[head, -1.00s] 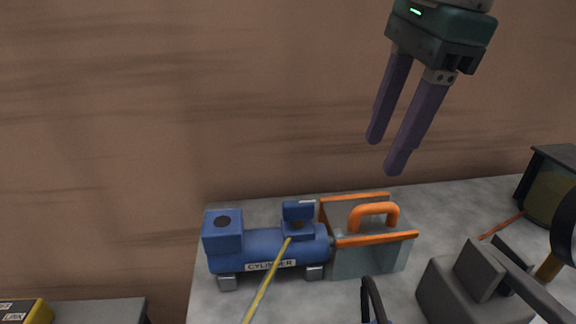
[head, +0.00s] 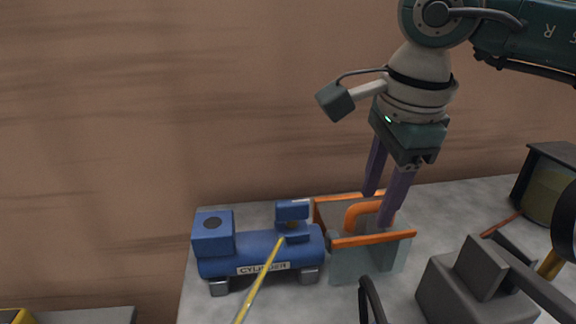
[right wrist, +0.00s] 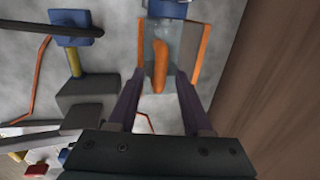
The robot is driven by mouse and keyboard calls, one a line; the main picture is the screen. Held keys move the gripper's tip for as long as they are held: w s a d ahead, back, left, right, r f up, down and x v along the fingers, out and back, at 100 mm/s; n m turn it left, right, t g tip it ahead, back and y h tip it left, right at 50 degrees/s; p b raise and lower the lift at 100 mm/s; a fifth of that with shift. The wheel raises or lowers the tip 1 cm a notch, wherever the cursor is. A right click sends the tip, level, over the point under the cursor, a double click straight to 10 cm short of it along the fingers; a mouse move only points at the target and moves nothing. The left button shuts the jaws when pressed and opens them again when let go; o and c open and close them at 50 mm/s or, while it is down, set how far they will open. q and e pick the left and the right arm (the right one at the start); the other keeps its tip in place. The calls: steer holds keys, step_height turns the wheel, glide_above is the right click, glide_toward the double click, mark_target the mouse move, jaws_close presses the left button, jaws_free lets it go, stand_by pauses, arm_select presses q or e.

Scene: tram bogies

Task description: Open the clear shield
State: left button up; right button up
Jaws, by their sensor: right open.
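The clear shield (head: 350,266) is a see-through box with orange edges and an orange handle (head: 362,212) on top. It stands at the right end of the blue cylinder unit (head: 262,250), labelled CYLINDER. My right gripper (head: 379,208) is open, pointing down, its fingers at the handle. In the right wrist view the handle (right wrist: 160,66) lies between the two fingers, and I cannot tell whether they touch it. The shield's orange edge (right wrist: 199,52) shows there too. My left gripper is not in view.
A grey block with a lever (head: 474,290) stands to the right of the shield. A dark-framed box (head: 550,190) is at the far right. A yellow rod (head: 258,284) crosses in front of the cylinder. The brown wall (head: 120,150) is close behind.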

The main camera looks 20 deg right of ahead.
jaws_close()
stand_by(1.4)
